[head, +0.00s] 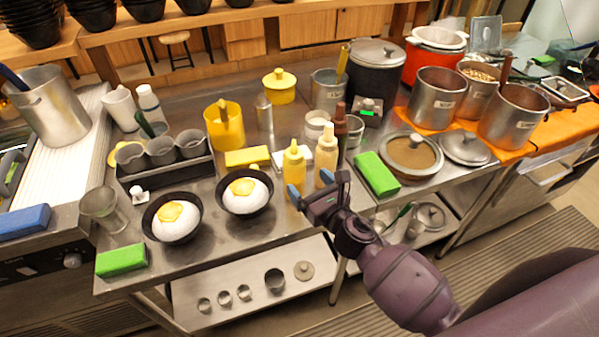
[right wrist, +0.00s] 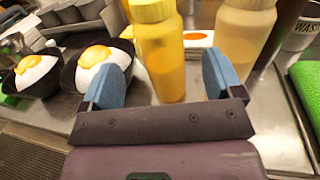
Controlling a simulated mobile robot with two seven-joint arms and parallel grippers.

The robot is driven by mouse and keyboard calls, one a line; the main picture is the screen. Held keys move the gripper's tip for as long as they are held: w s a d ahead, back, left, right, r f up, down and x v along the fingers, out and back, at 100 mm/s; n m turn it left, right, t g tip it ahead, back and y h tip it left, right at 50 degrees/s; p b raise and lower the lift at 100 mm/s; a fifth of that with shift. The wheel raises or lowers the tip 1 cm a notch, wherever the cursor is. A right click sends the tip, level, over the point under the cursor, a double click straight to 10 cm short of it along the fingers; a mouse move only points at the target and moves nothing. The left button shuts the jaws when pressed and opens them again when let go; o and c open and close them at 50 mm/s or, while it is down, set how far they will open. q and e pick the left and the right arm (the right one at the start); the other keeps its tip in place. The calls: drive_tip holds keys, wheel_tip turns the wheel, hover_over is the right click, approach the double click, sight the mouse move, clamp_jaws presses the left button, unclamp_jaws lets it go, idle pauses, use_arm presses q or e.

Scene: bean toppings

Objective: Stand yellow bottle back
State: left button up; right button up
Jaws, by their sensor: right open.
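The yellow bottle (head: 293,166) stands upright on the steel counter, right of the two egg bowls. My right gripper (head: 310,186) is open at the near side of this bottle, low, with its blue pads apart. In the right wrist view the yellow bottle (right wrist: 162,58) shows between and beyond the open fingers (right wrist: 165,80); I cannot tell whether a pad touches it. A cream bottle (head: 326,154) stands upright just right of it and also shows beyond the right finger in the right wrist view (right wrist: 243,45). My left gripper is not in view.
Two black bowls of rice and egg (head: 246,192) (head: 173,219) stand to the left. A dark brown bottle (head: 340,124) stands behind the cream bottle. A green sponge (head: 376,174) and a lidded pan (head: 411,155) lie to the right. The counter's front edge is close to my gripper.

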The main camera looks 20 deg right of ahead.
drive_tip(key=shift+v, duration=2.75)
drive_tip(key=s+d+f+n+g+h, duration=0.2)
drive_tip(key=s+f+n, duration=0.4)
drive_tip(key=n, duration=1.1)
drive_tip(key=s+d+f+n+g+h, duration=0.2)
drive_tip(key=s+d+f+n, duration=0.3)
drive_tip(key=n, duration=1.2)
drive_tip(key=s+f+g, duration=0.1)
drive_tip(key=s, duration=0.2)
drive_tip(key=shift+s+d+f+g, duration=0.25)
drive_tip(key=shift+d+f+g, duration=0.1)
drive_tip(key=shift+d+g, duration=0.05)
